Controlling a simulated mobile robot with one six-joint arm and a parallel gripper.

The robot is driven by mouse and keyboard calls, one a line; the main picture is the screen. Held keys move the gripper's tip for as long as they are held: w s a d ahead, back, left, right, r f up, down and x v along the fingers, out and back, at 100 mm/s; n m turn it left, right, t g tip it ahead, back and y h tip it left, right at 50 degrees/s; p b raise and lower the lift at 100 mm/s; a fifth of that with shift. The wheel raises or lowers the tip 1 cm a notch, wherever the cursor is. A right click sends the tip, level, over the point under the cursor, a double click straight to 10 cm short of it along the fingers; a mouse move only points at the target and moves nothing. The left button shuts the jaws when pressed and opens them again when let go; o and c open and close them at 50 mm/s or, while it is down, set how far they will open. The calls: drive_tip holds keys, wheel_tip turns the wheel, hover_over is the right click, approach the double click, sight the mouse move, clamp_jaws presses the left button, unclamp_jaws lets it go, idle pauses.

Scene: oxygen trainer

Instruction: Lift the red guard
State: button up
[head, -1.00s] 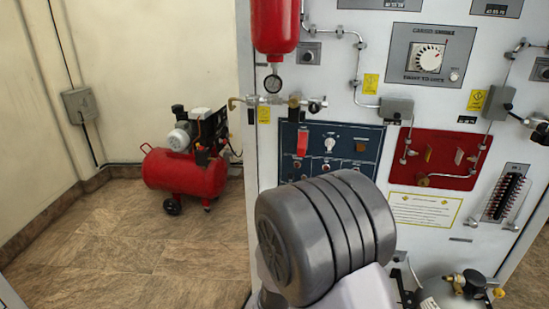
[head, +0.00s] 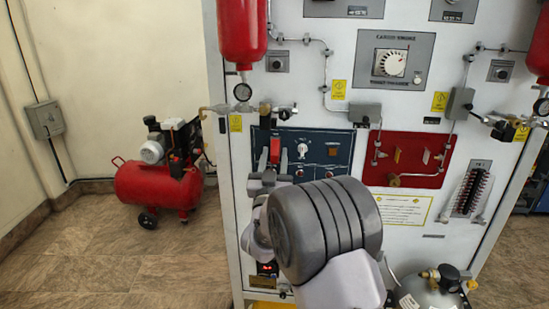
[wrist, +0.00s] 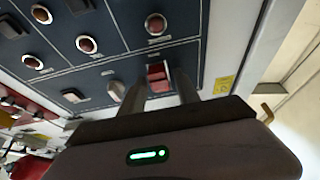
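The red guard (head: 275,150) is on the upper left of the dark blue control panel (head: 318,150), and it hangs down. In the wrist view the red guard (wrist: 157,72) shows between my two finger ends. My gripper (head: 269,180) is just below and in front of the guard in the head view. In the wrist view my gripper (wrist: 160,85) is open, one finger on each side of the guard. I cannot tell whether either finger touches it. The guard's lower part is partly hidden by my gripper in the head view.
Round buttons and knobs sit near the guard on the panel. A red plate (head: 407,158) is to the right. A red compressor (head: 158,180) stands on the floor at left.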

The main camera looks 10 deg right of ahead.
clamp_jaws()
idle(1.4)
